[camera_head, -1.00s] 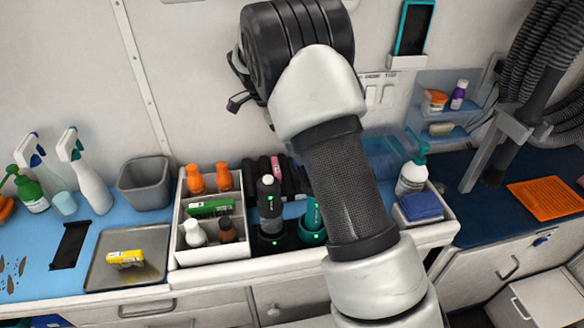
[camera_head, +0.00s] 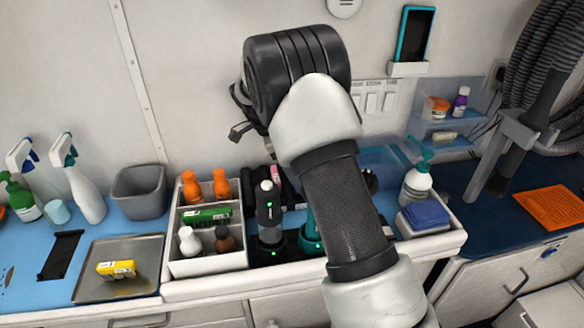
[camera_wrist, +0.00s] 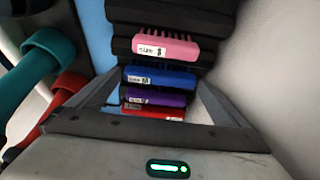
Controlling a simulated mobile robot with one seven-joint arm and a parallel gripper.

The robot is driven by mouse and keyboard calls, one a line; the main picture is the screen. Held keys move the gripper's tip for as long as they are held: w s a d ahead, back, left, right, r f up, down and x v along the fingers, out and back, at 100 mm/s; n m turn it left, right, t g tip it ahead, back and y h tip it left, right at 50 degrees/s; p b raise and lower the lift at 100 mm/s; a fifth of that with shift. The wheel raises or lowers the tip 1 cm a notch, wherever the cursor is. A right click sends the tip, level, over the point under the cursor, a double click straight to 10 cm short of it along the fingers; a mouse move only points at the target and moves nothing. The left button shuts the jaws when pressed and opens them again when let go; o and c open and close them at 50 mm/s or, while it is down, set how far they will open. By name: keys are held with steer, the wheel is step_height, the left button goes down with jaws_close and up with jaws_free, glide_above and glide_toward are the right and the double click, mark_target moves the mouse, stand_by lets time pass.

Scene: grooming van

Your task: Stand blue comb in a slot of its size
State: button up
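In the wrist view several combs stand in a stepped black rack (camera_wrist: 214,17). The blue comb (camera_wrist: 163,77) has a white size label and sits between a pink comb (camera_wrist: 165,48) above and a purple comb (camera_wrist: 152,97) below. A red comb (camera_wrist: 152,112) is lowest. My gripper (camera_wrist: 160,82) is open, with its grey fingers spread towards the two ends of the blue comb; I cannot tell whether they touch it. In the head view my arm hides the gripper and most of the rack; the pink comb (camera_head: 276,174) shows beside it.
A black clipper (camera_head: 269,212) and a teal one (camera_head: 312,232) stand in chargers in front of the rack. A divided white box (camera_head: 206,264) with bottles is to the left. A pump bottle (camera_head: 416,185) and blue cloth (camera_head: 426,213) are to the right. The wall is close behind.

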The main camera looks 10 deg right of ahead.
steer(key=shift+a+r, duration=0.1)
steer(key=shift+r, duration=0.3)
steer(key=p+v, duration=0.2)
steer(key=v, duration=0.9)
steer(key=s+d+r+n+y, duration=0.2)
steer(key=s+r+n, duration=0.1)
steer(key=s+r, duration=0.35)
steer(key=s+d+r+n+t+y, duration=0.1)
steer(key=s+d+r+n+t, duration=0.1)
steer(key=s+r+n, duration=0.55)
steer(key=s+f+n+t+y, duration=0.1)
steer(key=s+f+n+t, duration=0.2)
steer(key=s, duration=1.6)
steer(key=f+n, duration=0.1)
steer(key=n, duration=0.3)
steer(key=shift+d+t+y, duration=0.25)
steer(key=shift+t+y, duration=0.05)
